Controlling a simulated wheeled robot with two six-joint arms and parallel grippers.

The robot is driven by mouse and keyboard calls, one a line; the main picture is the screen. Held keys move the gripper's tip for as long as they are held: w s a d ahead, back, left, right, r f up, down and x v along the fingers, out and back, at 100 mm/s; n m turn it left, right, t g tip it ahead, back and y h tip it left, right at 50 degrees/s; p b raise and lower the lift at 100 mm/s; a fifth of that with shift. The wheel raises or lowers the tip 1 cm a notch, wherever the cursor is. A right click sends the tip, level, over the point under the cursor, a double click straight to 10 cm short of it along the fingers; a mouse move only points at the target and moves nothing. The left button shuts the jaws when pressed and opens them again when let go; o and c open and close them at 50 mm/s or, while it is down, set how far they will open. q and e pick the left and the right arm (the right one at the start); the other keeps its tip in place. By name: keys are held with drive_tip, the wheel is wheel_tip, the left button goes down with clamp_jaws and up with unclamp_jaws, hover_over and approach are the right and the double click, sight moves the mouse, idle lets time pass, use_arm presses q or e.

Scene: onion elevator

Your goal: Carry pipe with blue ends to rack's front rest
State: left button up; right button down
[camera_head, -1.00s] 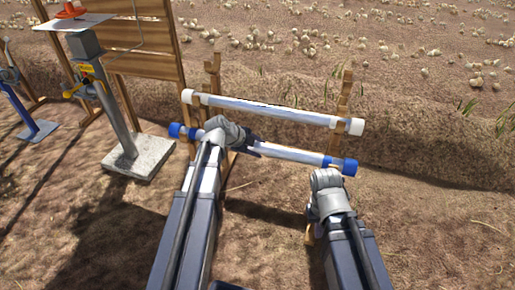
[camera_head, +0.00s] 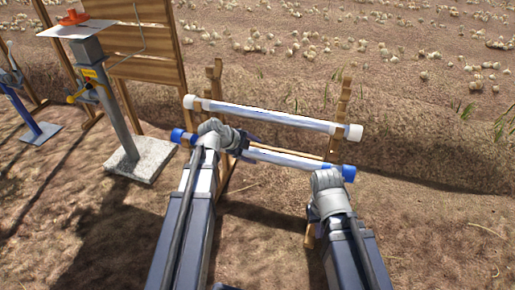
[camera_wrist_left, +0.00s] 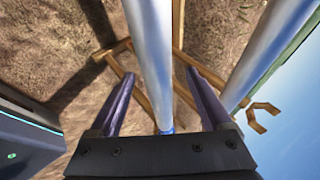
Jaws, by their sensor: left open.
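The pipe with blue ends (camera_head: 290,159) lies across the front of the wooden rack (camera_head: 341,112), sloping slightly down to the right in the head view. Its blue end caps show at far left and right. My left gripper (camera_head: 243,144) is open at the pipe, left of its middle. In the left wrist view the pipe (camera_wrist_left: 152,55) runs between the two spread fingers, with gaps on both sides. My right gripper (camera_head: 328,178) is beside the right blue end; its fingers are hidden, and I cannot tell whether it touches the pipe.
A pipe with white ends (camera_head: 270,116) lies on the rack behind and higher. A grey post on a concrete block (camera_head: 140,160) and a wooden board (camera_head: 145,55) stand at left. Bare soil is free at right; pale onions lie across the field behind.

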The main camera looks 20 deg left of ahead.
use_arm(q)
drive_tip(key=p+v, duration=0.5)
drive_tip(key=v, duration=0.4)
drive_tip(key=s+d+f+n+g+y, duration=0.2)
drive_tip(key=s+d+n+g+y, duration=0.1)
drive_tip(key=s+d+n, duration=0.5)
drive_tip(key=s+d+f+n+g+y, duration=0.3)
drive_tip(key=s+d+n+g, duration=0.1)
drive_tip(key=s+d+n, duration=0.4)
drive_tip(key=shift+s+d+f, duration=0.25)
drive_tip(key=shift+s+d, duration=0.45)
drive_tip(key=shift+d, duration=0.25)
drive_tip(key=shift+r+p, duration=0.15)
drive_tip(key=shift+p, duration=0.15)
wheel_tip(320, 180, up, 33)
drive_tip(key=p, duration=3.3)
drive_tip(key=shift+d, duration=0.15)
